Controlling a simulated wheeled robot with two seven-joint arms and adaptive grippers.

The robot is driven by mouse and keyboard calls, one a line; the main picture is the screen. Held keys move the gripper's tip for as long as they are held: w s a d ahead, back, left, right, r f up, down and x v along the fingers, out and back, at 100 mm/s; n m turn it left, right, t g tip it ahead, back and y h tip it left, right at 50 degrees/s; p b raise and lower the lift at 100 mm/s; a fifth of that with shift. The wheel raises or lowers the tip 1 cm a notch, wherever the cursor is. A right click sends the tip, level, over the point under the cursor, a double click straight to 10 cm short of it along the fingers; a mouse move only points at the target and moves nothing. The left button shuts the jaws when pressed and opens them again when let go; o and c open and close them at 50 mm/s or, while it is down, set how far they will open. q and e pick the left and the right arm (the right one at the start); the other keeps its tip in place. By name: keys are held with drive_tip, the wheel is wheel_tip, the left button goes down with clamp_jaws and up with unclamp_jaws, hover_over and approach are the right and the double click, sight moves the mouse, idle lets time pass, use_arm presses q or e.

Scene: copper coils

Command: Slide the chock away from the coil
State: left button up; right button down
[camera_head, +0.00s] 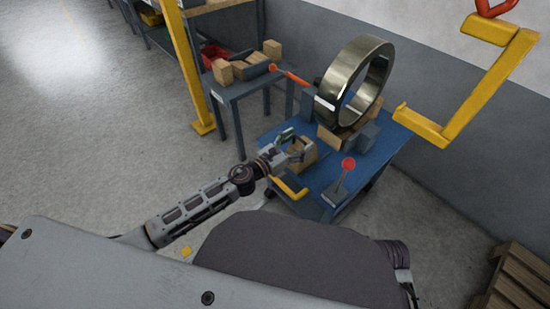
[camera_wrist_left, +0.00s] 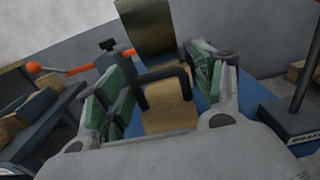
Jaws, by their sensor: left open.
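The coil (camera_head: 328,88), a shiny metal ring, stands upright on the blue cart (camera_head: 318,181). Its lower part shows behind the chock in the left wrist view (camera_wrist_left: 146,32). The chock, a wooden block (camera_head: 306,157) with a dark loop handle, sits on the cart on my side of the coil. In the left wrist view the wooden chock (camera_wrist_left: 170,116) and its handle (camera_wrist_left: 164,76) appear between the fingers. My left gripper (camera_head: 293,147) is open at the chock and partly hides it. I cannot tell whether the fingers touch the handle. My right gripper is not in view.
A red-knobbed brake lever (camera_head: 342,180) stands on the cart right of the chock. An orange lever (camera_head: 288,75) is left of the coil. A grey table (camera_head: 241,88) with wooden blocks stands left. A yellow hook (camera_head: 465,100) hangs right. A pallet (camera_head: 520,280) lies lower right.

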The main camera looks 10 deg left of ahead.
use_arm(q)
drive_tip(key=v, duration=1)
drive_tip(key=shift+s, duration=0.25)
idle(0.7)
drive_tip(key=shift+a, duration=0.1)
idle(0.6)
